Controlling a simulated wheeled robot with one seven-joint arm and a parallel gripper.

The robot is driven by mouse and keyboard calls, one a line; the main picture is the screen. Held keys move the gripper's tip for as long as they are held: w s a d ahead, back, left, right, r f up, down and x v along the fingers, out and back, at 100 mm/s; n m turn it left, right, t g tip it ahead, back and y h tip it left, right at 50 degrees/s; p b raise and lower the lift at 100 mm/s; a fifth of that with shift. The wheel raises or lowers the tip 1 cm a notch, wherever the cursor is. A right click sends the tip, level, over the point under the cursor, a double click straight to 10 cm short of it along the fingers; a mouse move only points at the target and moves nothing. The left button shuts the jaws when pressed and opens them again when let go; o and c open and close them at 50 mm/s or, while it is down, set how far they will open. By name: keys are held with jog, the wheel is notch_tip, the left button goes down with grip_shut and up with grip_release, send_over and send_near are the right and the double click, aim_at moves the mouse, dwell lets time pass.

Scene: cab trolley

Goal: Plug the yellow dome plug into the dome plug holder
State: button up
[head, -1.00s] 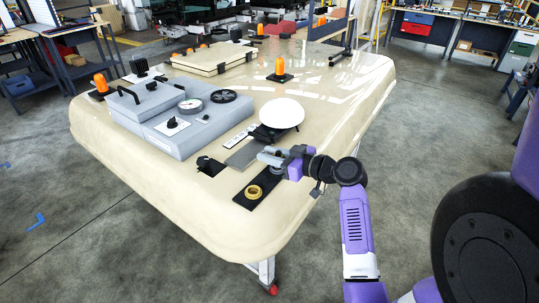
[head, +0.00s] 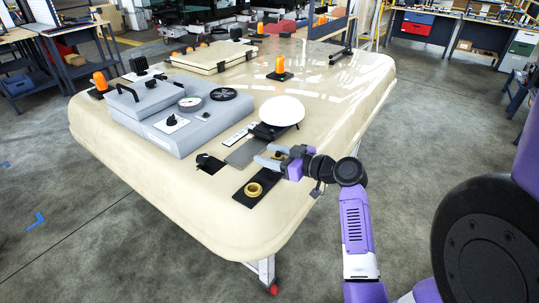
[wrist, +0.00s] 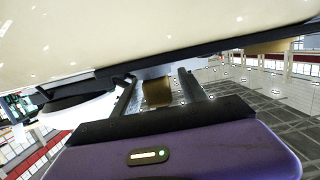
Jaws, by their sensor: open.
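A yellow ring-shaped fitting (head: 254,190) with a dark centre sits on a black plate (head: 243,201) near the trolley's front corner. I take it for the dome plug holder; it seems to show at the right of the wrist view (wrist: 268,46). My gripper (head: 264,156) is open, low over the trolley just behind this fitting, with its fingers spread and pointing left. In the wrist view, a brownish-yellow piece (wrist: 157,92), apparently the yellow dome plug, shows between the fingers. I cannot tell whether they touch it. In the head view my gripper hides this piece.
A grey panel (head: 245,153) and a small black bracket (head: 208,163) lie to the left. A grey control box (head: 170,140) and several orange beacons, one at centre (head: 280,66), stand farther back. The trolley's front corner is clear.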

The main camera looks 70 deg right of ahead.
aim_at(283, 158)
jog(key=shift+s, duration=0.1)
jog(key=b+v, duration=0.1)
jog(key=v, duration=0.6)
jog(key=shift+s+a+r, duration=0.1)
jog(key=shift+s+r, duration=0.05)
jog(key=shift+s, duration=0.1)
jog(key=shift+o, duration=0.4)
jog(key=o, duration=1)
notch_tip(283, 158, up, 9)
jog(key=p, duration=0.5)
jog(key=shift+p, duration=0.35)
